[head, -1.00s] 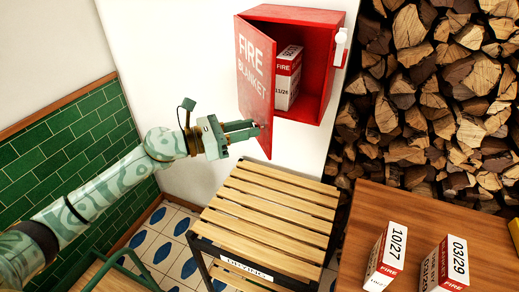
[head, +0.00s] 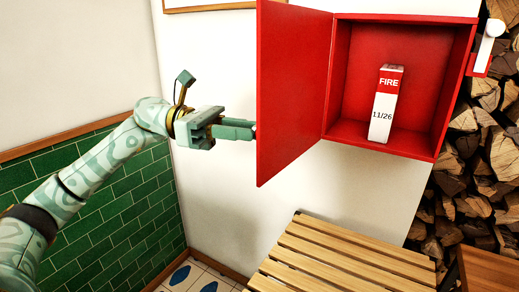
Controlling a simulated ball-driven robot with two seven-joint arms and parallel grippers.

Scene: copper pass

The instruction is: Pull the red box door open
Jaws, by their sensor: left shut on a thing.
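The red box (head: 372,128) hangs on the white wall at the upper right. Its red door (head: 292,85) stands wide open, swung out to the left, with its inner face toward me. Inside the box a white and red carton (head: 385,105) marked FIRE and 11/26 stands upright on the floor of the box. My left gripper (head: 252,132) is at the door's free left edge, shut on it; the fingertips are partly hidden behind the door. My right gripper is out of view.
A slatted wooden rack (head: 340,262) stands below the box. Stacked firewood (head: 462,185) fills the right side, with a white-ended lever (head: 487,45) on the box's right side. A wooden table corner (head: 488,270) shows at lower right. Green tiles (head: 95,185) line the left wall.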

